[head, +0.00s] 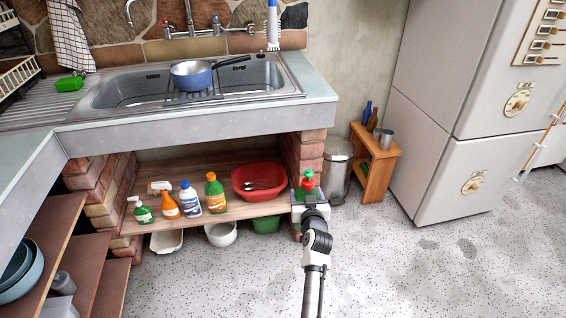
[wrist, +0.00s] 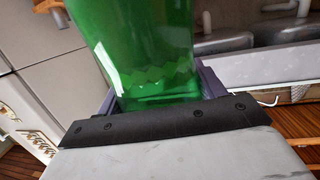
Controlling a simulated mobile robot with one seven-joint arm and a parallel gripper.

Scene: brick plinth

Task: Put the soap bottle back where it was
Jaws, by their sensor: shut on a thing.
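The wooden shelf (head: 270,208) holds several cleaning bottles (head: 189,198) and a red basin (head: 258,180). Above are the countertop (head: 200,125) and sink (head: 120,92) with a blue pan (head: 192,76). A metal bin (head: 338,168) and wooden stand (head: 378,165) are right. Floor is clear at front right.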

